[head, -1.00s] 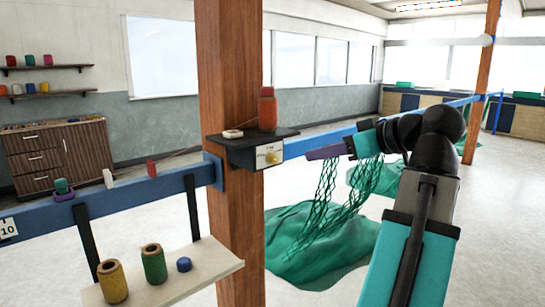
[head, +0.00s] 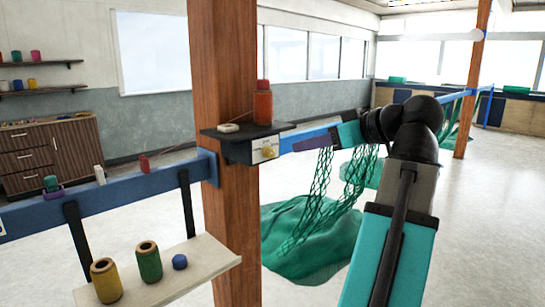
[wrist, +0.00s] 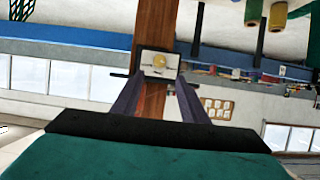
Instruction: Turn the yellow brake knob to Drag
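The yellow brake knob (head: 268,153) sits on a pale label plate on the front of a dark box (head: 238,150) fixed to the wooden post. The plate's lettering is too small to read. My gripper (head: 297,145), with purple fingers, is just right of the knob in the head view, apart from it. In the wrist view the knob (wrist: 159,61) shows upside down, beyond and between the two spread fingers of my gripper (wrist: 155,84). The fingers are open and empty.
An orange spool (head: 263,105) and a small white item (head: 228,128) rest on top of the box. A blue rail (head: 120,192) runs past the post (head: 228,60). Green netting (head: 310,235) hangs and heaps below my arm. A shelf (head: 205,262) holds spools at lower left.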

